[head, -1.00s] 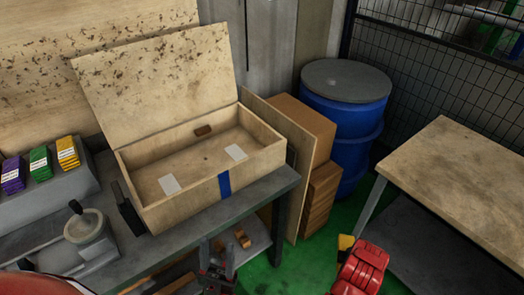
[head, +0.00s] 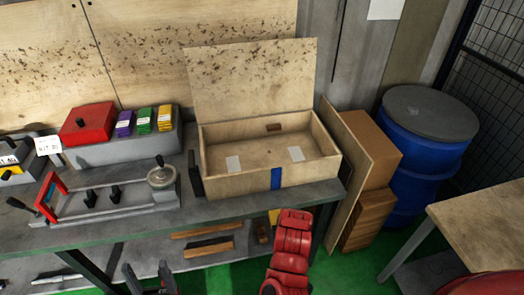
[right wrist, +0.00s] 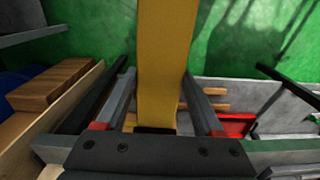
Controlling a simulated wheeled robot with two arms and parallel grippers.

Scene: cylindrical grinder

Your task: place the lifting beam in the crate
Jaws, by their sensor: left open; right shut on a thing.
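The crate (head: 232,184) is a pale wooden box with its lid raised at the back, standing on the workbench in the head view. The lifting beam (right wrist: 165,60) is a yellow bar between the fingers of my right gripper (right wrist: 160,105) in the right wrist view. A small yellow piece of it (head: 274,215) shows behind my red right arm, below the crate's front; the rest is hidden there. My left gripper (head: 150,282) is open and empty at the bottom edge, in front of the bench.
The workbench (head: 110,228) carries a red box (head: 87,125), coloured packs and a grey fixture (head: 110,198) left of the crate. Wooden boards, a blue barrel (head: 425,150) and a table (head: 485,225) stand to the right. A lower shelf holds wooden-handled tools.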

